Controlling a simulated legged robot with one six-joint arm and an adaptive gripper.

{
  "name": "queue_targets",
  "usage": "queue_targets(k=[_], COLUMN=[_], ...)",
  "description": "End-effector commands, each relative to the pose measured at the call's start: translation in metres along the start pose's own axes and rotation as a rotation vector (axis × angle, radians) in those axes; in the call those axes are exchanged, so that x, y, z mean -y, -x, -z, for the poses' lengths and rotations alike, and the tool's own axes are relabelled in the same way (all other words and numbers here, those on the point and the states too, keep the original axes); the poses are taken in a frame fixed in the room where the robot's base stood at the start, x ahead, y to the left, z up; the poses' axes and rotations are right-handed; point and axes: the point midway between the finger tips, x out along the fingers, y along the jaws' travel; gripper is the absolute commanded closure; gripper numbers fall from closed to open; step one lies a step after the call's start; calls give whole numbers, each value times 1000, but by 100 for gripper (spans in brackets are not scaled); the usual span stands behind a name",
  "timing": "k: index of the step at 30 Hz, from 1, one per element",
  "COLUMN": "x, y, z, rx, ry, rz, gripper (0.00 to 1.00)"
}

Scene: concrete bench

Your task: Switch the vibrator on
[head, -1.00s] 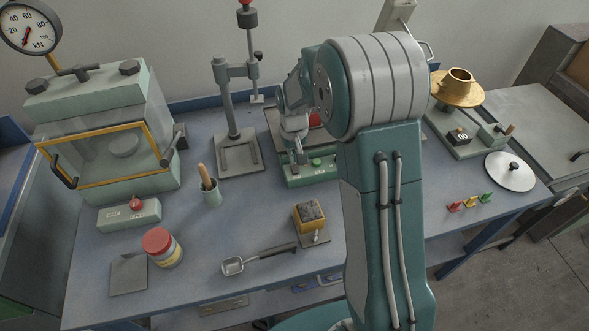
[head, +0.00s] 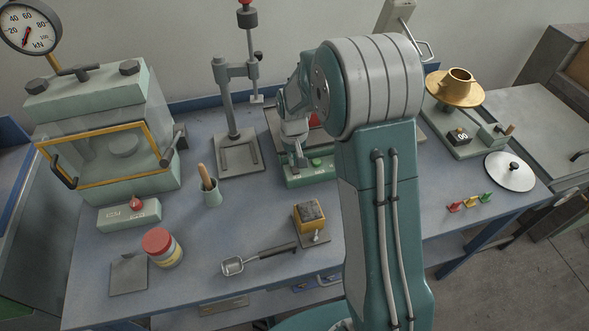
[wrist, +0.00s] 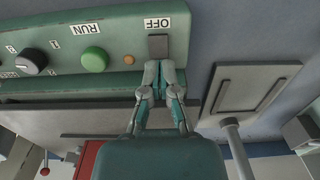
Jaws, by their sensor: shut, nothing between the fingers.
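The vibrator's green front panel (head: 312,178) shows at the bench's middle, partly hidden behind my arm. In the wrist view the panel (wrist: 200,40) appears upside down. It carries a round green button (wrist: 95,59) by the RUN label, a dark knob (wrist: 31,62) with numbers, and a dark grey switch piece (wrist: 158,45) by the OFF label (wrist: 157,23). My gripper (wrist: 160,66) is shut and empty, its fingertips at the near edge of the switch piece; I cannot tell whether they touch. In the head view my gripper (head: 301,160) is left of the green button (head: 316,162).
A grey stand (head: 238,168) with a flat base is left of the vibrator. A brass flow-table (head: 457,95) stands to the right.

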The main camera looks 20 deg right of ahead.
Motion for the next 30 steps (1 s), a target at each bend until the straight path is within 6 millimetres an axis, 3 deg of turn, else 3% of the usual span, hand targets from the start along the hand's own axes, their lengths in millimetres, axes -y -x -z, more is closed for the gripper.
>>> queue_targets(k=[23,30], x=[0,0], y=[-10,-1], z=[0,0], rx=[0,-1], ry=[0,0], rz=[0,0], gripper=[100,100])
